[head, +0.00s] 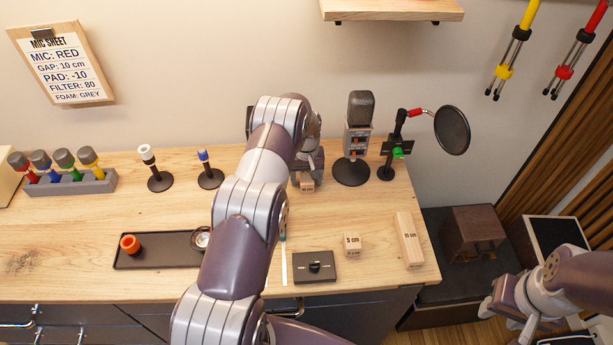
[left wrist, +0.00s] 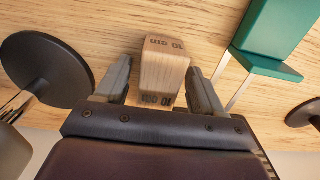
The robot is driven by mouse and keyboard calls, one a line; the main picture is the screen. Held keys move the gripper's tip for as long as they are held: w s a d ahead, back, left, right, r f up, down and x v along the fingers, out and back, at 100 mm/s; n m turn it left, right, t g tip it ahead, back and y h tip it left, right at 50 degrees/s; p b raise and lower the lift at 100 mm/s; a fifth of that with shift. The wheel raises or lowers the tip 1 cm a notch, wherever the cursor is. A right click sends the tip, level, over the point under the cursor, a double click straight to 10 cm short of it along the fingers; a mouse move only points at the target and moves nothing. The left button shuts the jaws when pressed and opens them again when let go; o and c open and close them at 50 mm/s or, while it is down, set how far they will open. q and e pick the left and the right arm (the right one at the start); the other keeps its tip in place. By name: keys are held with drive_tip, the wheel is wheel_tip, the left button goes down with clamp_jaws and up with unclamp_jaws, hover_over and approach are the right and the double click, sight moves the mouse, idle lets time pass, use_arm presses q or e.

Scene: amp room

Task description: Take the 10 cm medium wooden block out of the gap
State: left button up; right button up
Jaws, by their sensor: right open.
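The 10 cm wooden block (head: 307,186) stands on the bench left of the microphone (head: 357,125), partly hidden by my left arm in the head view. In the left wrist view the labelled block (left wrist: 163,75) sits between the two fingers of my left gripper (left wrist: 160,85). A narrow gap shows beside the left finger; the right finger is very close to the block. I cannot tell whether they press on it. The microphone's round black base (left wrist: 45,70) is left of the block there, apart from it. My right gripper (head: 508,308) is open and empty, low at the right.
A green piece (left wrist: 275,35) with pale strips lies right of the block in the wrist view. A pop filter (head: 452,130) is right of the microphone. A 5 cm block (head: 351,244), a long block (head: 408,240) and a black switch box (head: 314,267) are near the front edge.

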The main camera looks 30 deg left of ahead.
sight(307, 175)
use_arm(q)
drive_tip(key=shift+d, duration=0.1)
drive_tip(key=shift+r, duration=0.1)
drive_tip(key=shift+w+r+b, duration=0.1)
drive_tip(key=shift+r+b, duration=0.2)
drive_tip(key=shift+r, duration=0.05)
wheel_tip(307, 175, up, 9)
drive_tip(key=b, duration=0.3)
wheel_tip(307, 175, up, 3)
drive_tip(key=shift+f+p, duration=0.1)
drive_tip(key=shift+p, duration=0.85)
